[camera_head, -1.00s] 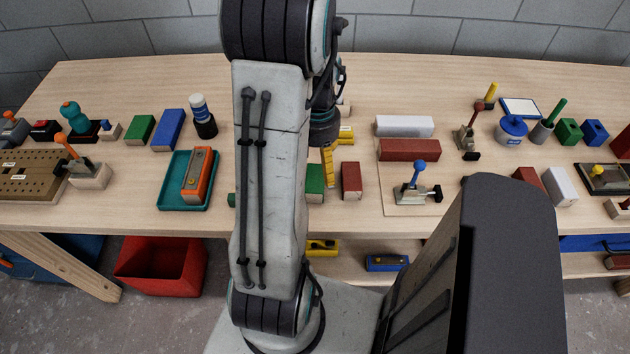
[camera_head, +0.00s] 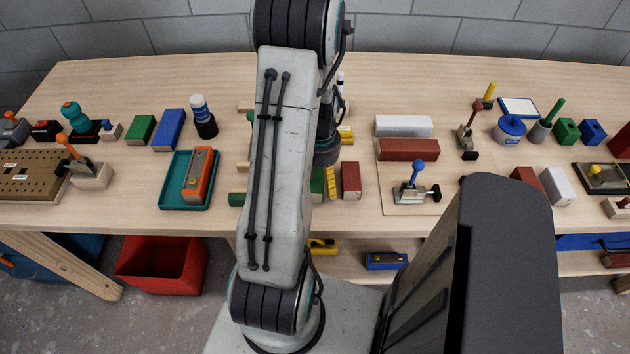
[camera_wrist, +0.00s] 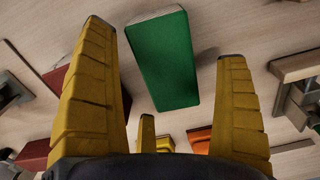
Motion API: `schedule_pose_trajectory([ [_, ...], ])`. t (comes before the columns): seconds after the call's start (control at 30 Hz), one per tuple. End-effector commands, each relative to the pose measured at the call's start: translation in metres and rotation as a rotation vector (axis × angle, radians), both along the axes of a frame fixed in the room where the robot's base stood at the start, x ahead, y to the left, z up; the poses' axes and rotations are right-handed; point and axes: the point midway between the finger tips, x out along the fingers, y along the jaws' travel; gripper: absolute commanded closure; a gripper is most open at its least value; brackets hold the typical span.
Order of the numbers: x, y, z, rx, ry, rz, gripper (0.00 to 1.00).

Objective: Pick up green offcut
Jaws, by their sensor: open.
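A green offcut (camera_wrist: 163,60) with a pale end lies on the table in the wrist view, ahead of and between the two long yellow fingers of my gripper (camera_wrist: 166,40). The gripper is open, and a gap shows between the offcut and the right finger; contact with the left finger cannot be told. In the head view, a green block (camera_head: 317,186) shows beside my gripper (camera_head: 331,182), partly hidden by my arm. It appears to be the same offcut.
A dark red block (camera_head: 350,180) lies close to the gripper's right. A longer red block (camera_head: 408,149) and a white block (camera_head: 403,126) lie farther right. A teal tray (camera_head: 180,203) with an orange piece (camera_head: 199,175) stands to the left. Bare tabletop lies behind the blocks.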

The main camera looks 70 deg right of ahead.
Motion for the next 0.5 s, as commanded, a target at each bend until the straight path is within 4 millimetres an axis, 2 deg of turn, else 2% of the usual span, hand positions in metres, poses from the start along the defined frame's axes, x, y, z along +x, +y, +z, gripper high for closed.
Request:
schedule_pose_trajectory([
  [0.17, 0.0001, -0.0001, 0.0, 0.0, 0.0, 0.0, 0.07],
  [0.5, 0.0, -0.0002, 0.0003, -0.001, 0.0, 0.0, 0.37],
])
